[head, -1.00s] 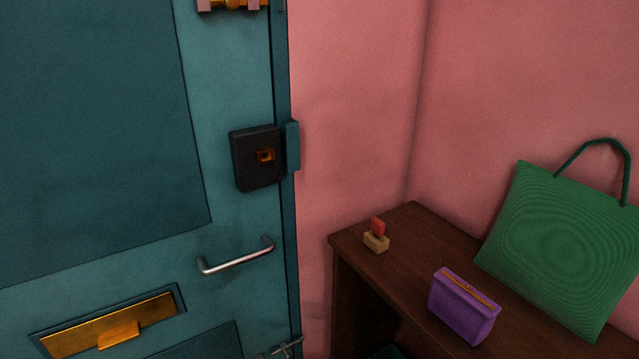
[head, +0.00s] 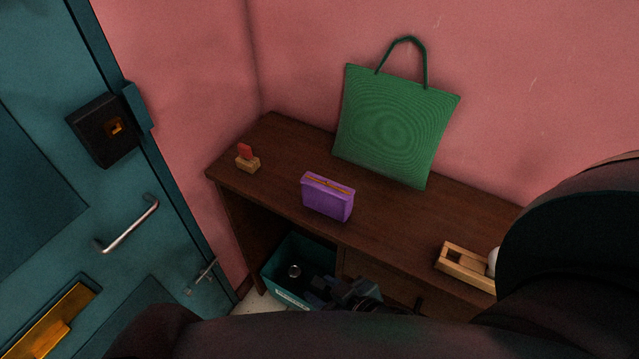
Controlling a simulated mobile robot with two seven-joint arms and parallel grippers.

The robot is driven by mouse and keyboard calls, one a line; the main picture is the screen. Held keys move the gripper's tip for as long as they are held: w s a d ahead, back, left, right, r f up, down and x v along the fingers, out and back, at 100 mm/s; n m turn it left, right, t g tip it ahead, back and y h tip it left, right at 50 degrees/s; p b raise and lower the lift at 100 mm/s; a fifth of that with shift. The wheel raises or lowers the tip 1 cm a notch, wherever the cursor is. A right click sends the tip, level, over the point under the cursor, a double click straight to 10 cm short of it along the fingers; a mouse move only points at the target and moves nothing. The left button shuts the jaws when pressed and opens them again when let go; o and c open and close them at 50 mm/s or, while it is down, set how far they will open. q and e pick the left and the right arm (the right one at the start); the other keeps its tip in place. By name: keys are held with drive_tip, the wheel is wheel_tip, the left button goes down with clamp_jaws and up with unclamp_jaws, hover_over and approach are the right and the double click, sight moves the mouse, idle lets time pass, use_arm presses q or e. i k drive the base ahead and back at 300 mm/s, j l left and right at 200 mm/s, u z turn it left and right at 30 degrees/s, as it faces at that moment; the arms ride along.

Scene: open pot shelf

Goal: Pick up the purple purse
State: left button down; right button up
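The purple purse (head: 327,199) stands upright on the dark wooden shelf top (head: 290,160), near its front edge. It is a small boxy purse with a gold-coloured strip along its top. My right gripper (head: 350,292) is a dark shape low in the head view, in front of the shelf and below the purse, apart from it. My own dark arm hides part of it, and its finger opening is not clear. My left gripper is not in view.
A green bag (head: 394,125) leans on the pink wall behind the purse. A small wooden block with a red piece (head: 247,161) stands left. A wooden tray (head: 464,270) lies right. A teal bin (head: 292,300) sits below. The teal door (head: 60,170) is at the left.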

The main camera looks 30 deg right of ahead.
sight(325, 197)
drive_tip(key=z, duration=0.85)
drive_tip(key=j+z, duration=0.15)
drive_tip(key=z, duration=0.35)
drive_tip(key=k+z, duration=0.1)
drive_tip(key=z, duration=0.35)
drive_tip(key=k+j+z, duration=0.1)
drive_tip(key=z, duration=0.4)
drive_tip(key=k+j, duration=0.15)
